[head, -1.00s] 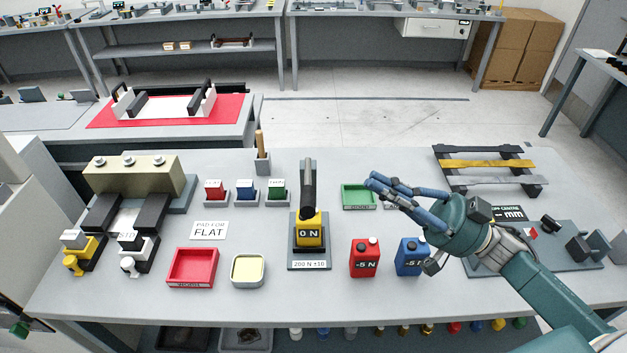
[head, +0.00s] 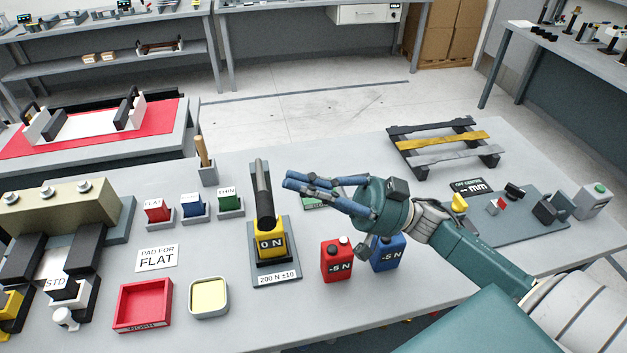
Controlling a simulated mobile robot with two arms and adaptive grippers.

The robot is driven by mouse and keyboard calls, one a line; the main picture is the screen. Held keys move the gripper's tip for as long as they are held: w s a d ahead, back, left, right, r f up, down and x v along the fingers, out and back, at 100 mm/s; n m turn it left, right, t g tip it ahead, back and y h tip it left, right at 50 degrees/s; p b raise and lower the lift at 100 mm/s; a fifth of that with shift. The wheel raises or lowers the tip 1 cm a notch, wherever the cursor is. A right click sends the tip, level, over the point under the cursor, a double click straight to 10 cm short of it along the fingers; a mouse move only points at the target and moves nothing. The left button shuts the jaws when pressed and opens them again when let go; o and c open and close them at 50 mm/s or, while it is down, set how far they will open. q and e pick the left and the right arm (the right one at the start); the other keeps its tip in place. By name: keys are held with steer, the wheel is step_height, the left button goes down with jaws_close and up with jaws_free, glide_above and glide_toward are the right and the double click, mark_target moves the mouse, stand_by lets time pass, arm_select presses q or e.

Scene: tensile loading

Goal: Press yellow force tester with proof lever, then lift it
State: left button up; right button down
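The yellow force tester (head: 271,244) stands on a dark base labelled 200 N ±10, and its display reads 0 N. Its black proof lever (head: 264,190) is raised, standing up from the tester's top. My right gripper (head: 322,192) is open and empty, reaching in from the right above the table. Its long blue fingertips point left and lie just right of the lever in the picture, with a small gap showing. My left gripper is not in view.
A red -5 N can (head: 337,262) and a blue -5 N can (head: 388,255) stand right of the tester. A green tray (head: 315,202) is partly hidden behind my fingers. A yellow-filled tin (head: 209,297) and red tray (head: 143,305) lie left. A wooden-handled tool (head: 203,160) stands behind.

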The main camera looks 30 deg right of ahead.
steer(key=p+x, duration=0.2)
steer(key=x, duration=0.3)
steer(key=shift+w+a+r+p, duration=0.25)
steer(key=shift+p, duration=0.05)
arm_select(q)
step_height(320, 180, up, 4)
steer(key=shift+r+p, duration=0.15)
steer(key=shift+p, duration=0.25)
arm_select(e)
steer(key=f, duration=0.1)
steer(key=s+f, duration=0.1)
steer(key=f, duration=0.2)
steer(key=shift+s+d+f, duration=0.1)
steer(key=shift+s+d, duration=0.2)
steer(key=shift+d, duration=0.1)
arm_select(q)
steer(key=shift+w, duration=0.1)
arm_select(e)
steer(key=shift+w, duration=0.1)
